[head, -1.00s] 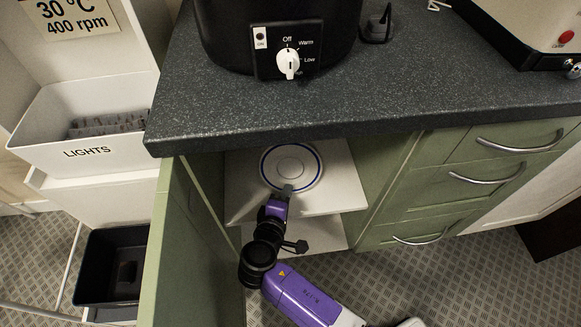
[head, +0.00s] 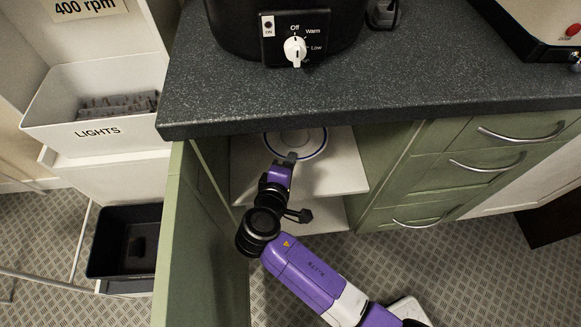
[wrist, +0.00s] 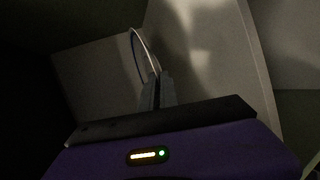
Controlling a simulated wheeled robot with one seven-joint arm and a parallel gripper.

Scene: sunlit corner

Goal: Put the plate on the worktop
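The white plate (head: 303,143) with a blue ring is inside the open cupboard, above the pale shelf. The worktop's front edge hides its far part in the head view. My gripper (head: 291,157) is at the plate's near rim, with its fingers close together around it. In the wrist view the plate (wrist: 141,58) shows nearly edge-on, its rim running into my gripper (wrist: 156,88). I cannot tell how far the plate is above the shelf. The dark speckled worktop (head: 430,75) is above the cupboard.
A black slow cooker (head: 235,25) and an appliance (head: 530,30) stand on the worktop, with free room between. The open green door (head: 195,235) is left of my arm. Drawers (head: 470,165) are at right. The shelf (head: 340,175) is close under the plate.

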